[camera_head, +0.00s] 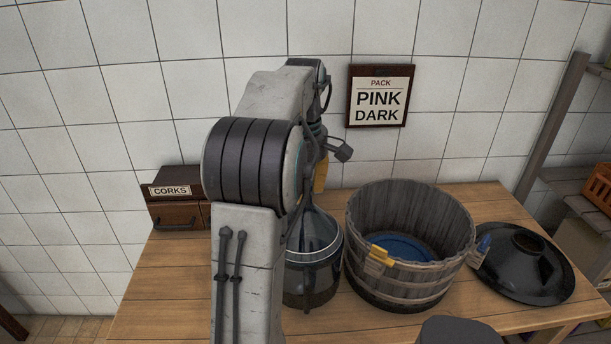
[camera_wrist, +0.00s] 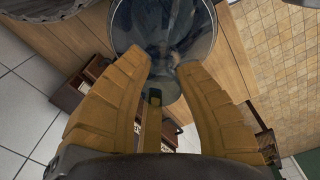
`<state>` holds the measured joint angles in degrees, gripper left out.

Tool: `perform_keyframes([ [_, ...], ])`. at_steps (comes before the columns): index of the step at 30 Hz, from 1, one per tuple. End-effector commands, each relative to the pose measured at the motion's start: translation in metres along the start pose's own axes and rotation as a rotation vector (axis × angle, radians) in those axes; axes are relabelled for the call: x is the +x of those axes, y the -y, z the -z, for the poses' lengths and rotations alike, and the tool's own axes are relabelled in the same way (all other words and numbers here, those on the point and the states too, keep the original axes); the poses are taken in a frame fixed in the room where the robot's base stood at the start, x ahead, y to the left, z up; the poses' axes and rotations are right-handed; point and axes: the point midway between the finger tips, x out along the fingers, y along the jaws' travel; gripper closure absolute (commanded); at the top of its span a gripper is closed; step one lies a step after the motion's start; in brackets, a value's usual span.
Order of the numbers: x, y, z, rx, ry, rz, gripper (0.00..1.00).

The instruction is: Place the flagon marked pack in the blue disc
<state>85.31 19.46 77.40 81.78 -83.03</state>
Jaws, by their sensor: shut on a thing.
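A glass flagon (camera_head: 313,268) with a cone-shaped clear top and dark lower part shows behind my arm, left of a wooden tub. My gripper (camera_wrist: 168,68) is shut on it; the glass (camera_wrist: 165,22) lies at the fingertips in the wrist view. In the head view only a strip of yellow finger (camera_head: 320,178) shows above the flagon; the grip is hidden by my arm. The blue disc (camera_head: 404,247) lies at the bottom of the slatted tub (camera_head: 368,208). I see no tag on the flagon.
A wall sign (camera_head: 379,96) reads "PACK PINK DARK". A "CORKS" box (camera_head: 175,211) stands left on the wooden table (camera_head: 165,290).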

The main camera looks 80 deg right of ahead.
Motion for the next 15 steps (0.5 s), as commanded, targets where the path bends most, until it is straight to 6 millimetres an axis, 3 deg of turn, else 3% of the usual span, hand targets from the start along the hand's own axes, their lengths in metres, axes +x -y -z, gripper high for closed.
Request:
perform_keyframes([
  [15,0.012,-0.001,0.0,0.0,-0.001,-0.004,1.0],
])
